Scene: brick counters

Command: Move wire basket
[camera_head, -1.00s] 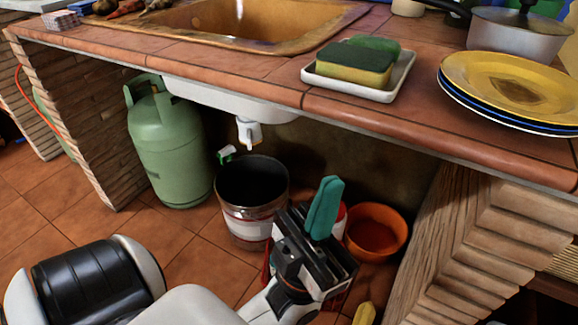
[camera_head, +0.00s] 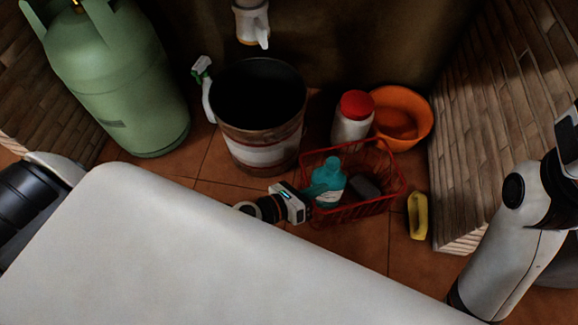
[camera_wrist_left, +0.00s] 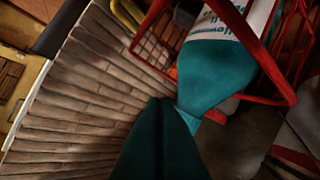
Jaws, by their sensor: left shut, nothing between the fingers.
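The red wire basket (camera_head: 393,194) stands on the tiled floor under the counter. It holds a teal bottle with a white label (camera_head: 328,178) and a dark item (camera_head: 362,187). My left gripper (camera_head: 313,190) is at the basket's left side, its teal fingers pointing right toward the bottle. In the left wrist view its fingers (camera_wrist_left: 160,142) are together with nothing between them, close to the bottle (camera_wrist_left: 225,62) and the red basket wires (camera_wrist_left: 262,58). Whether they touch the wires, I cannot tell. My right arm shows at the right; its fingers are out of sight.
A dark bucket (camera_head: 262,135) stands behind and left of the basket. A red-lidded white jar (camera_head: 352,122) and an orange bowl (camera_head: 412,120) stand behind it. A yellow item (camera_head: 417,216) lies to its right, near the brick wall (camera_head: 480,110). A green gas cylinder (camera_head: 120,80) stands left.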

